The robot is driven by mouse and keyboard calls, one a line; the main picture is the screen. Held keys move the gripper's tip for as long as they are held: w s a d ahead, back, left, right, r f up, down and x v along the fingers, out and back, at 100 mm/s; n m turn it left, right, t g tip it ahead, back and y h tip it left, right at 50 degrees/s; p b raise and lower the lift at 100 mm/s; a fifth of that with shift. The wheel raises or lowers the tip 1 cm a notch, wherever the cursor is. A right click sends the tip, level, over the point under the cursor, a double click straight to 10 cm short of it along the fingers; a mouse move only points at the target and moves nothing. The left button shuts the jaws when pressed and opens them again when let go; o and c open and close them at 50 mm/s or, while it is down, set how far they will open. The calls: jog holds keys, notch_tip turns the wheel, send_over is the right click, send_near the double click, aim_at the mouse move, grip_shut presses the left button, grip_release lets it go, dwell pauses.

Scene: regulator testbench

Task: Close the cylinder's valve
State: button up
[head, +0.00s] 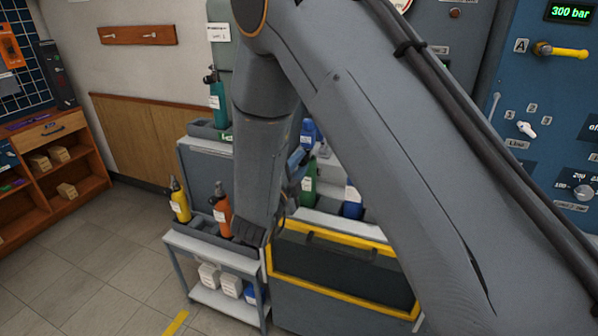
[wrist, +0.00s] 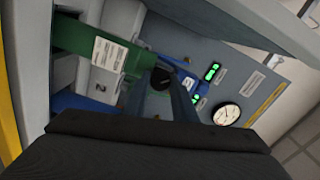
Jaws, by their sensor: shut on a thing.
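The green cylinder (wrist: 95,49) with a white label lies across the upper left of the wrist view. Its black valve knob (wrist: 163,78) is at its right end. My gripper (wrist: 160,88) is at this knob, its grey fingers reaching up to either side of it, and it is shut on the knob. In the head view a green cylinder (head: 309,182) stands behind the yellow-edged bench front, just right of my wrist. My arm hides much of that area, and the fingertips are hard to make out there.
A cart (head: 210,245) holds yellow (head: 179,200) and orange (head: 222,212) cylinders. A teal cylinder (head: 217,97) stands behind, and a blue one (head: 352,203) at the bench. In the wrist view a panel with a round gauge (wrist: 227,114) and green displays (wrist: 211,71) is close by. Open floor lies left.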

jog(key=m+b, duration=0.4)
jog(key=shift+f+m+b, duration=0.2)
jog(key=shift+m+b, duration=0.1)
jog(key=shift+b, duration=0.1)
jog(key=m+b, duration=0.3)
jog(key=b, duration=0.1)
jog(key=shift+r, duration=0.1)
jog(key=shift+m, duration=0.4)
jog(key=o, duration=1)
jog(key=shift+o, duration=0.2)
jog(key=b+v, duration=0.1)
jog(key=v, duration=0.6)
jog(key=shift+s, duration=0.4)
jog(key=shift+a, duration=0.2)
